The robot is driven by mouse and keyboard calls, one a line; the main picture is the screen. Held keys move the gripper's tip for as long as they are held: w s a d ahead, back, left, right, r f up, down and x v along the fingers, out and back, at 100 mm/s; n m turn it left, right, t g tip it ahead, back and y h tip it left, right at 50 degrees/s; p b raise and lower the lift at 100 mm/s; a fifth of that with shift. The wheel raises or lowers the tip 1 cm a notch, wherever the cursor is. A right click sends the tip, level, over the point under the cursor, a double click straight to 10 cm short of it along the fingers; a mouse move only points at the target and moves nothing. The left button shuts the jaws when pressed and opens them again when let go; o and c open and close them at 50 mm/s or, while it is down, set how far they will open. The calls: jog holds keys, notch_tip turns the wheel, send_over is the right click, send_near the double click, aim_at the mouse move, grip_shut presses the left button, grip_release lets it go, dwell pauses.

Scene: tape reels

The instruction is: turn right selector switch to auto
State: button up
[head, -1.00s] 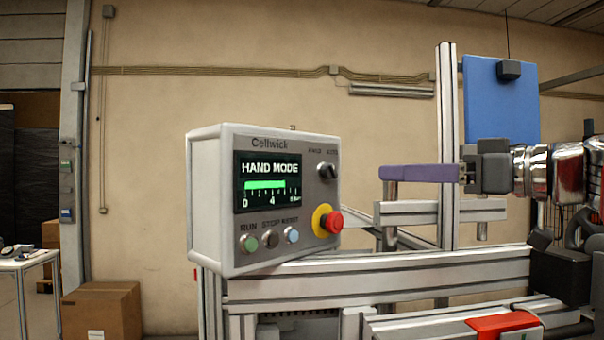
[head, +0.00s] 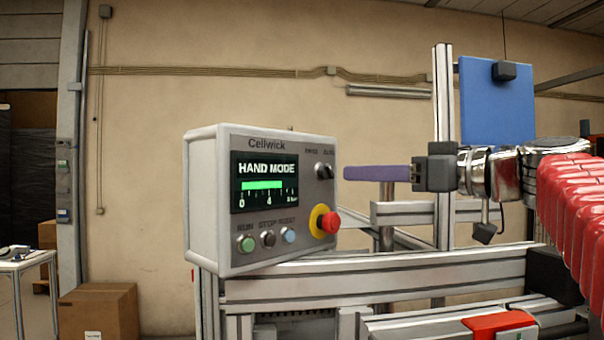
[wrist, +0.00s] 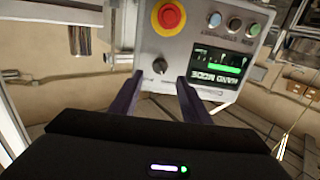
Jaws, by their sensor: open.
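The selector switch (head: 324,171) is a small black knob at the upper right of the grey Cellwick control box (head: 207,190). Small lettering sits above it, too blurred to read now. The display (head: 265,182) reads HAND MODE. My gripper (head: 345,173) has purple fingers and points left at the knob in the head view, close to the panel's right edge. In the wrist view my gripper (wrist: 158,90) is open, its two fingers apart, with the knob (wrist: 160,66) centred beyond the fingertips and apart from them.
A red emergency stop (head: 325,221) on a yellow ring sits just below the knob. Green, dark and blue buttons (head: 268,239) line the panel's lower part. Aluminium rails (head: 370,267) run below my gripper, and an upright post (head: 442,120) stands behind it.

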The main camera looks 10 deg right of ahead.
aim_at(332, 172)
jog(key=shift+x, duration=3.75)
jog(key=shift+c, duration=0.6)
jog(key=c, duration=1)
